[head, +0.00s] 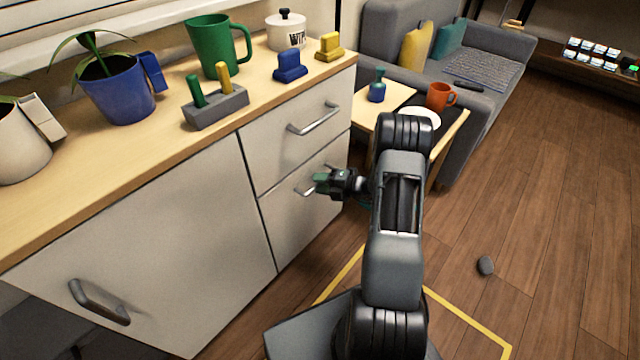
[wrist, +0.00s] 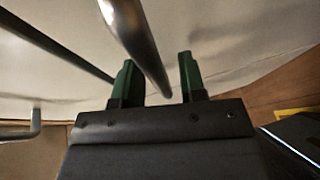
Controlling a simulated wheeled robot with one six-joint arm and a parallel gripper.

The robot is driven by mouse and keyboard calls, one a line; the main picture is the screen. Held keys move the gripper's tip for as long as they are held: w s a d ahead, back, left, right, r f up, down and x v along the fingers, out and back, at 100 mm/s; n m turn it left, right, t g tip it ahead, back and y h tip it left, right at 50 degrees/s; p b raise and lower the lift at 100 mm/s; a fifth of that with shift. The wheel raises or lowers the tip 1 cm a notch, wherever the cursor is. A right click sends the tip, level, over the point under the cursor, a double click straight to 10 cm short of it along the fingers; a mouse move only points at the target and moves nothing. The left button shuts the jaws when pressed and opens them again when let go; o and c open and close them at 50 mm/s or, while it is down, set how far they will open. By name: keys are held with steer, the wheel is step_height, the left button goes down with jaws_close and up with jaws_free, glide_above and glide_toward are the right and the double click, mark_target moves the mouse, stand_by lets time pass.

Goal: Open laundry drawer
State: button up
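The white cabinet has two stacked drawers at its right end. The upper drawer (head: 290,150) and the lower drawer (head: 290,226) both look shut, and no label shows which is the laundry drawer. My gripper (head: 320,184) is at the lower drawer's metal handle (head: 304,191), partly covering it in the head view. In the wrist view my gripper (wrist: 156,68) is open, with its green fingers apart. A metal handle bar (wrist: 138,40) runs between them in the picture, with gaps on both sides. I cannot tell whether either finger touches it.
The upper drawer's handle (head: 314,119) sits above my gripper. A wide cabinet door (head: 150,240) with its own handle (head: 98,302) is to the left. A side table (head: 388,105) and sofa (head: 490,75) stand behind. Wood floor (head: 540,220) is mostly clear at right.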

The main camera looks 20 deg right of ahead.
jaws_close()
stand_by(0.3)
